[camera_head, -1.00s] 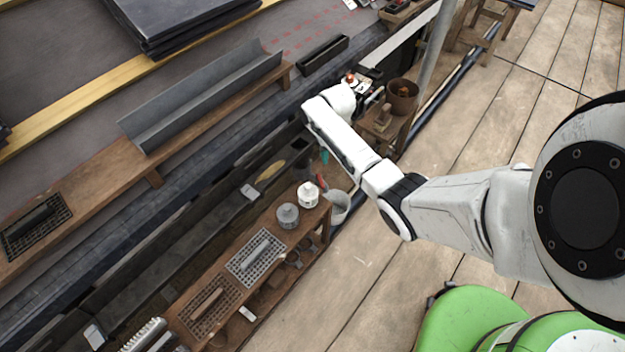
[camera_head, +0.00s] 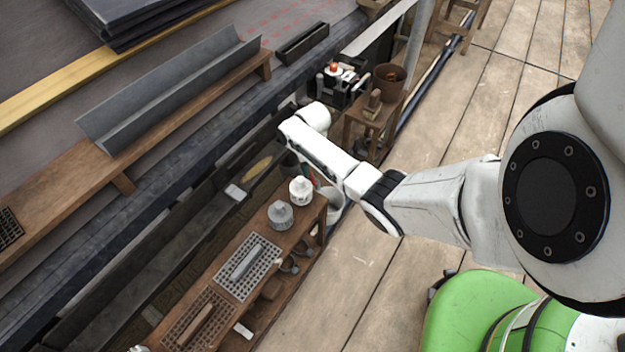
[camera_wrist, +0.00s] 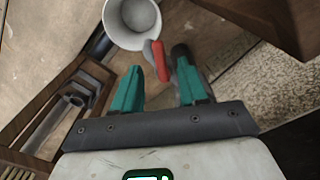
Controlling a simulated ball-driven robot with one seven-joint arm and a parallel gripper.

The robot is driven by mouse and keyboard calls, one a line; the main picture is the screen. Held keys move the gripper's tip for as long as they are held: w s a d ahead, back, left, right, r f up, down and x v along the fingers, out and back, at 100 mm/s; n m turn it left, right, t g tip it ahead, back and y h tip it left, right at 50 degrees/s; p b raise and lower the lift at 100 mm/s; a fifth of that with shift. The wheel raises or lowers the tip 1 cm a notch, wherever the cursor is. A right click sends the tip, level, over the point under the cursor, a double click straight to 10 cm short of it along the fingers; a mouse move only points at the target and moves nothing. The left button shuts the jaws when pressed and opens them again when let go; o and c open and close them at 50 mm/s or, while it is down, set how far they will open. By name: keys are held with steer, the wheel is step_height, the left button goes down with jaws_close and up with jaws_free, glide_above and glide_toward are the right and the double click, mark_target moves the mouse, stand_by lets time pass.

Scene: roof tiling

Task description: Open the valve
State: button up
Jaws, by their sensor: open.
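A red handle (camera_wrist: 161,61), which looks like the valve lever, shows in the wrist view with a grey metal part (camera_wrist: 149,52) along its left side. My gripper (camera_wrist: 158,64) is open, with its two teal fingers spread. In the picture the handle lies between the fingertips; I cannot tell whether it is between them in depth, and no contact shows. The valve's body and pipe are not clear. In the head view my gripper is hidden behind my white arm, and the handle cannot be made out clearly.
A pale bucket (camera_wrist: 110,29) stands just beyond the fingers. A wooden bench carries a white container (camera_head: 300,191), a grey container (camera_head: 281,215) and a mesh-based float (camera_head: 247,266). A small stand holds a brown pot (camera_head: 388,79).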

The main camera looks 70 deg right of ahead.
mark_target(313, 178)
steer(key=shift+f+b, duration=0.75)
steer(key=shift+f, duration=1.1)
steer(key=shift+c, duration=0.2)
jaws_close()
